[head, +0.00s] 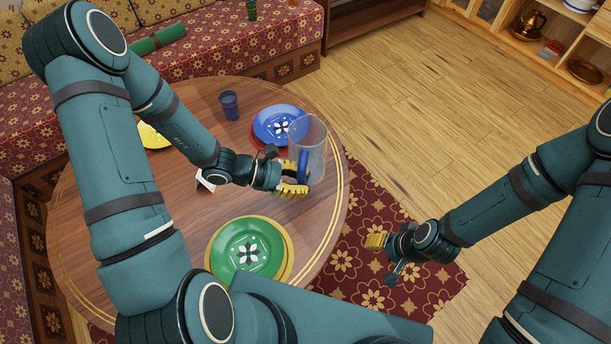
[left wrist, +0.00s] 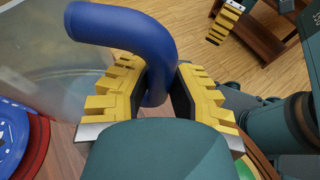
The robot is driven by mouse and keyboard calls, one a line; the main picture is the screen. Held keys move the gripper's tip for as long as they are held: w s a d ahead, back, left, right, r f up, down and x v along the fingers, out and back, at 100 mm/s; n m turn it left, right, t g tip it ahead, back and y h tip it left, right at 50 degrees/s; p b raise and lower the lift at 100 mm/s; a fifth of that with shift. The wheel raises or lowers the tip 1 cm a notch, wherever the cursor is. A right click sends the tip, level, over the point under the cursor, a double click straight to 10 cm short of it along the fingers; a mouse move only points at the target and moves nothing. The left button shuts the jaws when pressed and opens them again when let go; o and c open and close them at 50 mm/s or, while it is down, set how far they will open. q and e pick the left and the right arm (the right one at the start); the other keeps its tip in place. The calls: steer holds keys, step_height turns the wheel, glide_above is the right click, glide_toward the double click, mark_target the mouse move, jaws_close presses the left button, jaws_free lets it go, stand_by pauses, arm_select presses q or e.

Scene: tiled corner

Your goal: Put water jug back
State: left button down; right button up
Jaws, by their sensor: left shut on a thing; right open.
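The water jug (head: 308,140) is a clear vessel with a blue handle (left wrist: 135,35). In the head view it is at the right side of the round table (head: 180,200), beside the blue plate. My left gripper (head: 292,184) is shut on the blue handle, with its yellow fingers on both sides of it in the left wrist view (left wrist: 155,95). I cannot tell whether the jug's base touches the table. My right gripper (head: 384,255) is open and empty, over the patterned rug to the right of the table.
A blue plate (head: 272,124), a green plate (head: 244,250), a yellow plate (head: 152,136) and a dark blue cup (head: 229,104) are on the table. A patterned sofa (head: 220,45) stands behind. A wooden shelf (head: 500,35) with a brass pot (head: 530,22) is at the upper right. Wooden floor (head: 430,110) between is clear.

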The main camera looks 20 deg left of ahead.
arm_select(q)
steer(key=shift+w+a, duration=0.15)
steer(key=shift+w+f, duration=0.1)
steer(key=shift+f, duration=0.2)
steer(key=shift+f+b, duration=1.35)
steer(key=shift+f, duration=3.25)
arm_select(e)
steer(key=shift+w+a+f, duration=0.1)
steer(key=shift+w+f, duration=0.25)
steer(key=shift+f, duration=0.3)
steer(key=shift+w+f, duration=0.3)
steer(key=shift+f, duration=0.35)
